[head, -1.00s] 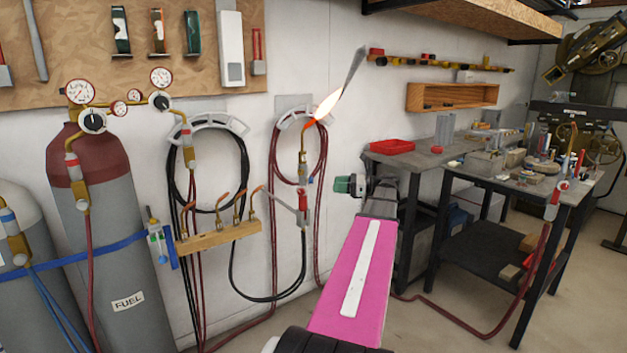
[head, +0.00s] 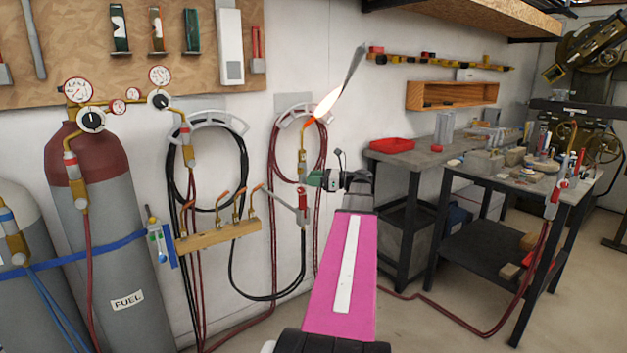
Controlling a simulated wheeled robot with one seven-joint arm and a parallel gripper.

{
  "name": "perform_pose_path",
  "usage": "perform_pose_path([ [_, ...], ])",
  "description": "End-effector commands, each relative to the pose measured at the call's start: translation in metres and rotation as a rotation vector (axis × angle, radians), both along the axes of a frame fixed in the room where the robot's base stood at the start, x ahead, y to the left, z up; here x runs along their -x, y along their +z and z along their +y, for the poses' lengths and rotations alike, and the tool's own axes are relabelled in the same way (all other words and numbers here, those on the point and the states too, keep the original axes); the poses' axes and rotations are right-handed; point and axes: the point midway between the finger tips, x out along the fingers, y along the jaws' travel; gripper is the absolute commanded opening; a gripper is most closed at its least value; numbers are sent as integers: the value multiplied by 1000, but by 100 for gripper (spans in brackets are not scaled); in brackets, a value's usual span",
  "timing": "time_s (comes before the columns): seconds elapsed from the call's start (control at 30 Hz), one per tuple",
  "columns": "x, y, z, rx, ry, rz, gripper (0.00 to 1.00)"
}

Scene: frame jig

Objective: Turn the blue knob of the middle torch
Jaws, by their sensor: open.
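The middle torch (head: 302,163) hangs upright on the wall in front of a coil of red hose, with a brass body and a lit orange flame (head: 327,104) at its tip. Its blue knob, low on the torch, is hidden or too small to make out behind my gripper. My gripper (head: 314,179), with green and dark parts, is open and points left, its end right beside the lower part of the torch. I cannot tell whether it touches the knob or the torch.
Another torch (head: 187,152) hangs left by a black hose coil. A third torch (head: 553,200) hangs at the right table's edge. A grey bench (head: 425,158) stands right.

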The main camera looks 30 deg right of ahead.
Motion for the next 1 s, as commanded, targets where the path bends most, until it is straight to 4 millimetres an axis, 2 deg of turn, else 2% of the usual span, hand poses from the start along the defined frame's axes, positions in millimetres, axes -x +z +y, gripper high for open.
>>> perform_pose_path([
  [0.27,-1,0,2,0,0,0,52],
  [0.3,-1,0,2,0,0,0,49],
  [0.43,-1,0,2,0,0,0,7],
  [0.47,-1,0,2,0,0,0,4],
  [1.0,-1,0,2,82,0,-95,4],
])
